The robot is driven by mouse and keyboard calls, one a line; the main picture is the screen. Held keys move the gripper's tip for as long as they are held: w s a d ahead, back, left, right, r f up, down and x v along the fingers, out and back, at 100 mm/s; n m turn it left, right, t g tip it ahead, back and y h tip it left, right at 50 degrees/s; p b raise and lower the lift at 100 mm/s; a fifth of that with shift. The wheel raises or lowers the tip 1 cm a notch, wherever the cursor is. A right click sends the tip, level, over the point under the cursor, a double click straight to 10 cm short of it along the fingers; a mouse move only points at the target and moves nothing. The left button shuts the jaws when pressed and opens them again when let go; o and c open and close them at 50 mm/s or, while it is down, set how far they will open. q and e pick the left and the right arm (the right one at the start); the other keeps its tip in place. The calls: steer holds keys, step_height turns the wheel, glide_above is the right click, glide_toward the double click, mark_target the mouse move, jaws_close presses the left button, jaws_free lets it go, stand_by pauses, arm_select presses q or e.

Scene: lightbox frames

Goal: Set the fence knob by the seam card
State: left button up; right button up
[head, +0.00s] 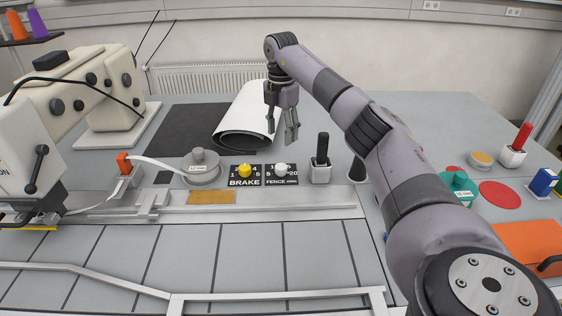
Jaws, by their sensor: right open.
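The white fence knob (281,169) sits on a black dial plate (281,182) lettered FENCE with numbers around it. Its pointer setting is too small to read. My right gripper (282,138) is open and empty, pointing down above and behind the fence knob, apart from it. The yellow brake knob (244,170) stands just left on its own plate lettered BRAKE. I cannot make out a seam card for certain. My left gripper is not in view.
A grey roll holder (200,168) stands left of the dials and a black-handled lever (321,160) right of them. A rolled white sheet (243,118) lies behind. A sewing machine (95,85) is at left. Cups, a red disc (499,194) and an orange box (530,243) lie right.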

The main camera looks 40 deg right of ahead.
mark_target(281, 166)
step_height(281, 166, down, 11)
steer(key=shift+w+f+p, duration=0.1)
steer(key=shift+p, duration=0.75)
steer(key=shift+d+f, duration=0.1)
steer(key=shift+f, duration=0.25)
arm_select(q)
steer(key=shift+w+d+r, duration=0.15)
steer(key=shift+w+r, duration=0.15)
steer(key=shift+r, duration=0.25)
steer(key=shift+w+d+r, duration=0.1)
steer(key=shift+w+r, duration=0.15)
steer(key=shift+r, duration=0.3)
arm_select(e)
steer(key=shift+c, duration=0.8)
steer(key=c, duration=1)
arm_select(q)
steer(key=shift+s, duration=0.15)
